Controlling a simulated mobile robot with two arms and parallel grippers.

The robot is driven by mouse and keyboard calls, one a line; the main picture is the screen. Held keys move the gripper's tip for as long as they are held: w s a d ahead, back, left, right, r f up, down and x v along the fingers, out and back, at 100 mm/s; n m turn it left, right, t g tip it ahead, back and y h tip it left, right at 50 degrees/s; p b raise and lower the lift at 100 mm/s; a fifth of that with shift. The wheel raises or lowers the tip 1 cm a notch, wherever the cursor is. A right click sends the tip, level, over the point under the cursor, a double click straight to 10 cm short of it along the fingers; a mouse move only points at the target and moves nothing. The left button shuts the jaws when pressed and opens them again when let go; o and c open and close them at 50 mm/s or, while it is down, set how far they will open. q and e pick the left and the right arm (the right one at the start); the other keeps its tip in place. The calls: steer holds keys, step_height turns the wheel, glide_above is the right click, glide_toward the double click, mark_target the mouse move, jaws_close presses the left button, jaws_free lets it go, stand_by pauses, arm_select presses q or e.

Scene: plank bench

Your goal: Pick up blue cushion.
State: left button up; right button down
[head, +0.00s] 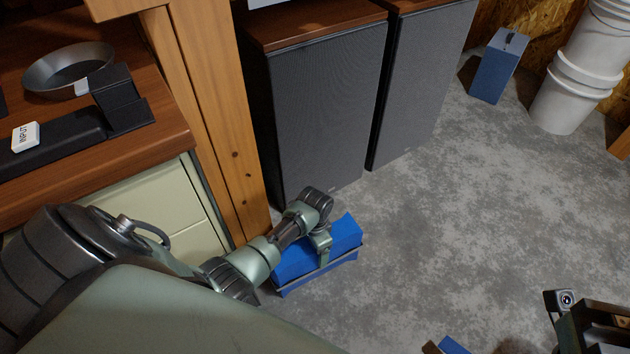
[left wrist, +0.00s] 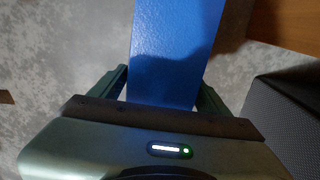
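The blue cushion (head: 344,233) is a bright blue block low over the grey floor, by the foot of the wooden post in the head view. My left gripper (head: 318,270) reaches over it and hides part of it. In the left wrist view, the cushion (left wrist: 172,45) runs between the two fingers of my left gripper (left wrist: 165,80). One finger lies close along each side; whether both press on it is unclear. Part of what looks like my right gripper (head: 598,325) shows at the bottom right of the head view, away from the cushion; its fingertips cannot be made out.
Two tall dark speakers (head: 325,110) stand behind the cushion. The wooden post (head: 215,110) and cream drawers (head: 165,210) are close on the left. A blue-grey box (head: 498,68) and white buckets (head: 565,95) stand at the back right. The floor (head: 450,210) between is clear.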

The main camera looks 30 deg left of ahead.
arm_select(q)
steer(key=c, duration=1)
steer(key=shift+c, duration=1.3)
steer(key=shift+r, duration=0.15)
